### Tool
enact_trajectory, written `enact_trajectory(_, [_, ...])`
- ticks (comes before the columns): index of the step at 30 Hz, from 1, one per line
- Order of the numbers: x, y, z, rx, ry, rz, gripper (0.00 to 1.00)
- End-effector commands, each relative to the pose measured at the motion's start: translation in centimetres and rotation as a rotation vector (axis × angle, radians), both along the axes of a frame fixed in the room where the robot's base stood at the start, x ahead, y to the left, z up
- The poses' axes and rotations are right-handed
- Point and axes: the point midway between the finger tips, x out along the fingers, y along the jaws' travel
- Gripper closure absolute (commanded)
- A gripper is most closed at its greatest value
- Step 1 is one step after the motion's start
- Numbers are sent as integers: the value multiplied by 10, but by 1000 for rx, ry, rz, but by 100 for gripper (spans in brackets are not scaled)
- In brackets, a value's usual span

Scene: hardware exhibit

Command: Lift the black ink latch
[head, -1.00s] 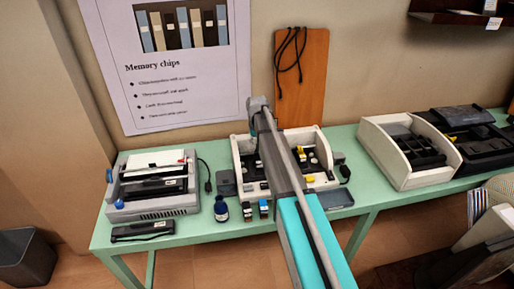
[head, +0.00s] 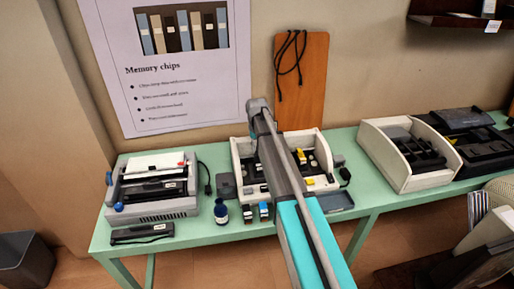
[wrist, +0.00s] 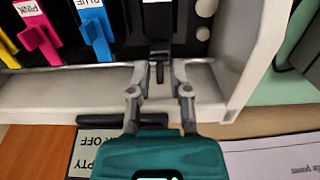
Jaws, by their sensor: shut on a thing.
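The black ink latch (wrist: 160,70) is a dark lever at the front of a black slot in the white-walled unit, in the wrist view. My gripper (wrist: 160,78) has its two grey fingers on either side of the latch's end and is shut on it. Part of the latch is hidden between the fingertips. In the head view the unit (head: 240,160) stands mid-table, and my arm covers part of it. My gripper cannot be made out there.
Blue (wrist: 95,32), pink (wrist: 40,38) and yellow (wrist: 8,45) latches stand left of the black one. The unit's white side wall (wrist: 250,60) is close on the right. A blue bottle (head: 221,211) and small cartridges (head: 249,213) stand in front of the unit.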

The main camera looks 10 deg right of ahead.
Motion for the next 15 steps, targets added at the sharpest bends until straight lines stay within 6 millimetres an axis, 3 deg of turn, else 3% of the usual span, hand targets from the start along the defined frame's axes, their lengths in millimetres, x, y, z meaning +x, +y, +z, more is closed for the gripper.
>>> enact_trajectory(15, [11, 0, 1, -1, 216, 0, 100])
